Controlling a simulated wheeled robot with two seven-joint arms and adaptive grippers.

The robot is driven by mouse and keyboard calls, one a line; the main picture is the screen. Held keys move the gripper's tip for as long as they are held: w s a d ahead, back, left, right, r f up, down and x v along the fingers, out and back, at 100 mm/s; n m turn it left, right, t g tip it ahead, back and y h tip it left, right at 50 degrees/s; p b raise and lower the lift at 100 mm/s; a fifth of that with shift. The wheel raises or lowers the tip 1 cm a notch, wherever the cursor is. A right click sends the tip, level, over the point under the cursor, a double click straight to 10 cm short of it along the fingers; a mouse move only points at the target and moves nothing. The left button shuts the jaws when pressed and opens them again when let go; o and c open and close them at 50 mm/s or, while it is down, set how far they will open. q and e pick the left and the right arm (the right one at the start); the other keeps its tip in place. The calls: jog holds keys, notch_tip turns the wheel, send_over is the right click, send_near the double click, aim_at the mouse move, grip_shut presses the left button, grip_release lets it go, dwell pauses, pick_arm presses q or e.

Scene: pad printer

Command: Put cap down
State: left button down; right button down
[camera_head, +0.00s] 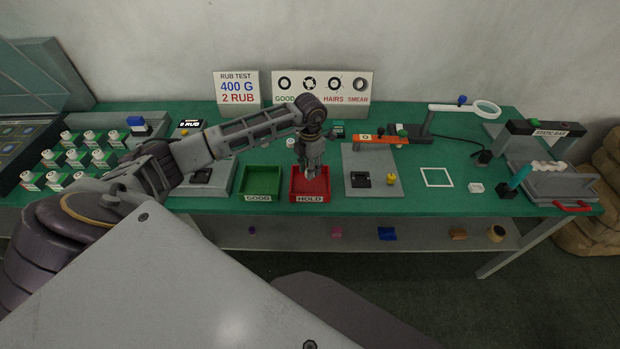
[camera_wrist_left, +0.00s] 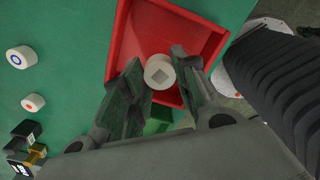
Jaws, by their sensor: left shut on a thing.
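The cap (camera_wrist_left: 160,71) is a small off-white cylinder with a grey diamond mark on its face, seen between the fingertips in the left wrist view. My left gripper (camera_head: 311,173) points down over the red HOLD tray (camera_head: 310,199) and is shut on the cap. The gripper's fingers (camera_wrist_left: 157,62) lie on both sides of the cap. The red tray's floor and walls (camera_wrist_left: 118,45) show around it in the wrist view. The height of the cap above the tray floor is hard to tell. My right gripper is not in view.
A green GOOD tray (camera_head: 257,197) stands left of the red one. A grey plate with a black fixture (camera_head: 361,180) stands to the right. In the wrist view, a blue-ringed cap (camera_wrist_left: 20,57) and a red-dotted cap (camera_wrist_left: 33,103) lie on the green table.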

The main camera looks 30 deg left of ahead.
aim_at(310, 185)
pick_arm(q)
jog(key=shift+f, duration=0.85)
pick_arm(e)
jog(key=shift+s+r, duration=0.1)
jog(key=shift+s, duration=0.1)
pick_arm(q)
jog(key=shift+f, duration=1.3)
jog(key=shift+f+p, duration=0.3)
jog(key=shift+f, duration=0.25)
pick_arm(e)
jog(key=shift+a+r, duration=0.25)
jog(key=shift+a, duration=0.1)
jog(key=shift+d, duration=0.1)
pick_arm(q)
jog(key=shift+f, duration=0.15)
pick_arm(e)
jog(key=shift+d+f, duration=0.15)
